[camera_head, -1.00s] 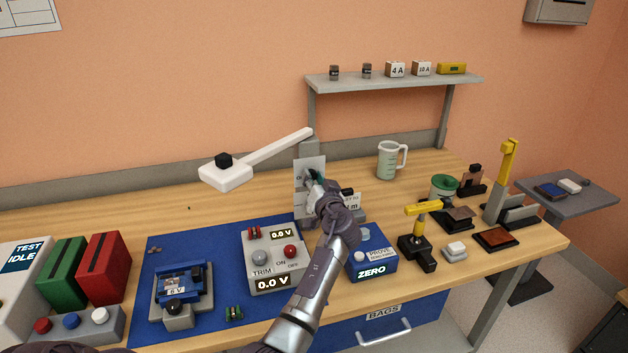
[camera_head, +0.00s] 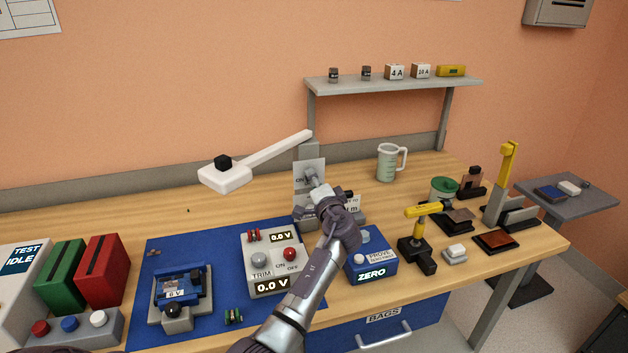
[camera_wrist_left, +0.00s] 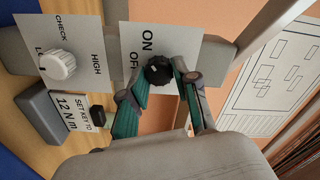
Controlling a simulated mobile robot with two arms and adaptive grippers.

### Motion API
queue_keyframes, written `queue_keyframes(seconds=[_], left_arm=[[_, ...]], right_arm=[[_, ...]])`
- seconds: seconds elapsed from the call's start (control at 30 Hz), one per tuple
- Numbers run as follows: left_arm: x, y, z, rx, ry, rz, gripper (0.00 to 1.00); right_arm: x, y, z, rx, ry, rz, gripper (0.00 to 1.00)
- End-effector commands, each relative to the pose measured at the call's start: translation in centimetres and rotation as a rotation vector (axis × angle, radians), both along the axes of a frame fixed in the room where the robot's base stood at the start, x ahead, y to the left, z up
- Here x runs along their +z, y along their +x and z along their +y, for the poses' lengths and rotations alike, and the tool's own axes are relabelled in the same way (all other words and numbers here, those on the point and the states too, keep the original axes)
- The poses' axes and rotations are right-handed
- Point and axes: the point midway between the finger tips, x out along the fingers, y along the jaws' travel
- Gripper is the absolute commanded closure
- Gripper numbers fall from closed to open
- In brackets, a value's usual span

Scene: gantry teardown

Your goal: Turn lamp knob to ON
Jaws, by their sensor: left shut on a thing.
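The lamp knob (camera_wrist_left: 158,70) is black and sits on a white plate (camera_wrist_left: 185,40) marked ON and OFF in the left wrist view. My left gripper (camera_wrist_left: 160,78) is shut on the knob, with one green-padded finger on each side of it. I cannot tell which label the knob points to. In the head view the plate (camera_head: 310,168) stands upright at the back of the bench, and my left gripper (camera_head: 319,184) is against its front, hiding the knob. The white lamp (camera_head: 226,176) reaches out to the left on its arm. My right gripper is out of view.
A CHECK knob (camera_wrist_left: 57,64) with LO and HIGH marks is beside the plate, near a SET KEY TO 1.2 N m block (camera_wrist_left: 75,118). A trim box (camera_head: 275,262) and a blue ZERO box (camera_head: 371,268) stand close to my left arm.

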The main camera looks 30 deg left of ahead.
Motion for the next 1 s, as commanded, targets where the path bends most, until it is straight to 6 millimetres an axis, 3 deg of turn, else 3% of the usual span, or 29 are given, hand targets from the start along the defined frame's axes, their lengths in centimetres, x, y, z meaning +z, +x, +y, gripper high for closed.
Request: queue_keyframes(seconds=[0.8, 0.83, 0.97, 1.0], left_arm=[[0.20, 0.06, 0.04, -0.001, 0.084, 0.091, 1.00], [0.20, 0.06, 0.04, 0.000, 0.084, 0.091, 0.67], [0.15, 0.04, 0.04, -0.001, 0.083, 0.091, 0.45], [0.13, 0.04, 0.04, -0.001, 0.083, 0.091, 0.45]], right_arm=[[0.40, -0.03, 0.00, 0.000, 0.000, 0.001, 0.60], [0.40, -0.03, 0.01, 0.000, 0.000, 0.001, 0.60], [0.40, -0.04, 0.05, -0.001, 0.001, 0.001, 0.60], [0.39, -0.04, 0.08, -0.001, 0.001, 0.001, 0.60]])
